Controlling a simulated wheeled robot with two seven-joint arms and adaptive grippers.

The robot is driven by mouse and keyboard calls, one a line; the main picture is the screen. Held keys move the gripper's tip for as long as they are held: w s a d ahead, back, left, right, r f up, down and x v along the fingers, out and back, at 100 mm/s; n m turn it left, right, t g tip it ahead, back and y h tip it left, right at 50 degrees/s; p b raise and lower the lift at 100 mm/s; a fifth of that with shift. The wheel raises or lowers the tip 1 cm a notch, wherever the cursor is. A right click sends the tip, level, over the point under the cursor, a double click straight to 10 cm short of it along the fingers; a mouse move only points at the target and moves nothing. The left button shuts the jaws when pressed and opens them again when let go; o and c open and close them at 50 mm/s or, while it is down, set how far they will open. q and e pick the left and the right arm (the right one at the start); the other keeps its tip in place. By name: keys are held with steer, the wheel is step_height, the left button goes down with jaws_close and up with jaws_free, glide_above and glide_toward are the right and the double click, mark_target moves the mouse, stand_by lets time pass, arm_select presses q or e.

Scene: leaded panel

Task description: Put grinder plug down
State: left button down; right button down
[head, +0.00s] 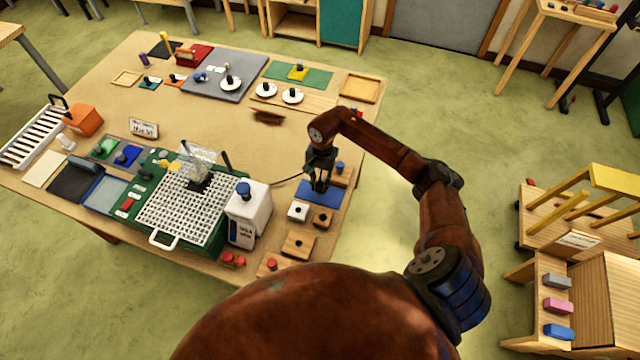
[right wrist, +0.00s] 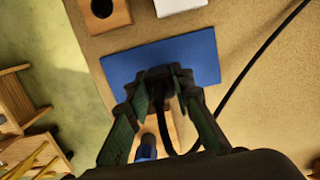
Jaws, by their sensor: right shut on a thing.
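My right gripper (head: 319,188) is over the blue mat (head: 324,200) near the right edge of the table. It is shut on the black grinder plug (right wrist: 158,92), which sits dark between the fingers in the right wrist view. The black cord (right wrist: 238,82) loops away from the plug across the table. In the head view the cord (head: 289,180) runs left toward the green grinder with a white grid top (head: 185,212). The blue mat (right wrist: 195,52) lies just beyond the fingertips; whether the plug touches it I cannot tell. My left gripper is out of view.
A white block (head: 298,211) and wooden blocks with holes (head: 322,217) lie close to the mat. A white jug with a blue cap (head: 250,215) stands left of them. A wooden block (head: 342,175) with a blue knob is behind the gripper. The table's middle (head: 220,125) is mostly clear.

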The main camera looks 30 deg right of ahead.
steer(key=shift+f, duration=0.15)
steer(key=c, duration=1.7)
jaws_free()
steer(key=shift+r, duration=0.25)
steer(key=r+b, duration=0.1)
steer(key=r, duration=0.6)
steer(key=w+d+r+b, duration=0.1)
steer(key=r, duration=0.2)
steer(key=shift+r+b, duration=0.15)
steer(key=shift+b, duration=0.2)
steer(key=shift+r, duration=0.75)
